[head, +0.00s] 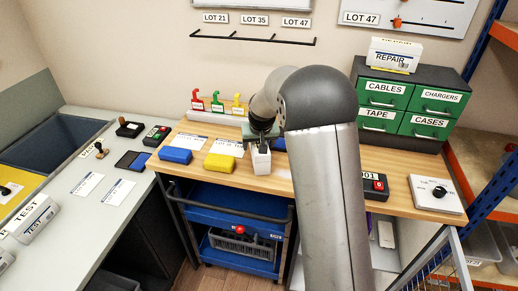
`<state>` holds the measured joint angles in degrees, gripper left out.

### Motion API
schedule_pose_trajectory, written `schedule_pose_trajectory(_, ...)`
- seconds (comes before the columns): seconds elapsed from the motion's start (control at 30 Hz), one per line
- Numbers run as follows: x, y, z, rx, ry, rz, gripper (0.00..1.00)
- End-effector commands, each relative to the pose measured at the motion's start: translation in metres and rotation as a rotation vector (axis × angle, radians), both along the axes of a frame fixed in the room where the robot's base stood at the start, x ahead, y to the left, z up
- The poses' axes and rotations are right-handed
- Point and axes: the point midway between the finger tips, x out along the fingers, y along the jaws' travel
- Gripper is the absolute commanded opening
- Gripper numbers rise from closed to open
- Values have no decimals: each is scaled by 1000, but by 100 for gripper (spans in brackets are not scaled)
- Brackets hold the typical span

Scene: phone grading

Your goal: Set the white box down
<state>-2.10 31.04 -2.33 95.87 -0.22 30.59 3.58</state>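A small white box (261,163) is upright over the front part of the wooden worktop (300,187), right of a yellow block. My gripper (261,143) points down at the top of the white box, with its fingers around the box's upper part. The fingers look shut on it, though they are small and partly dark here. I cannot tell whether the bottom of the box touches the worktop. My own arm hides the worktop just to the right.
A blue block (175,155) and a yellow block (220,162) lie left of the box by white sheets. Red, green and yellow items (216,103) stand behind. Green drawers (408,105) stand at back right. A blue cart (232,215) is below.

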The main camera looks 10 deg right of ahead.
Motion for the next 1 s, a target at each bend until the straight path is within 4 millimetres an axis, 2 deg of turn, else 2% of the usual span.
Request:
schedule_pose_trajectory(0.03,0,0,0,0,0,0,71)
schedule_pose_trajectory(0.07,0,0,0,0,0,0,65)
schedule_pose_trajectory(0.23,0,0,0,0,1,0,18)
schedule_pose_trajectory(0.3,0,0,1,0,-1,0,9)
schedule_pose_trajectory(0.67,0,0,8,0,-2,0,9)
schedule_pose_trajectory(0.87,-1,0,35,0,-6,0,9)
schedule_pose_trajectory(1.0,-28,-1,64,1,-8,-1,9)
